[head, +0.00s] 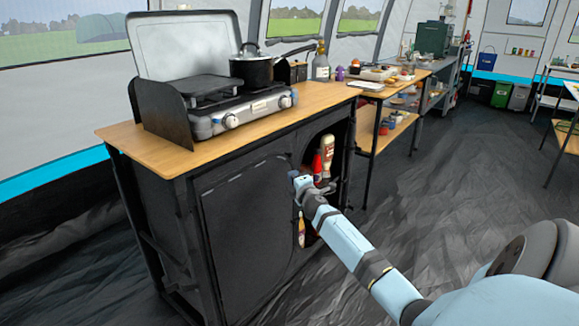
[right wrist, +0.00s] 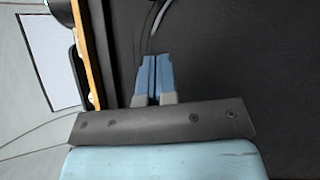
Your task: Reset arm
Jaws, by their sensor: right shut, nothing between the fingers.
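My right arm reaches in from the lower right in the head view. Its gripper (head: 297,181) is in front of the black cabinet (head: 245,215), by the edge of the open compartment. In the right wrist view the two blue fingers (right wrist: 153,78) are together with nothing between them. A dark panel lies beyond them, with a pale curved line on it. I cannot tell whether the fingers touch it. My left gripper is not in any view.
A camping stove (head: 225,110) with a black pot (head: 252,70) stands on the wooden cabinet top (head: 150,137). Bottles (head: 327,155) stand in the open compartment beside my gripper. Shelving (head: 385,130) with food items continues behind. The dark floor (head: 440,180) at right is largely clear.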

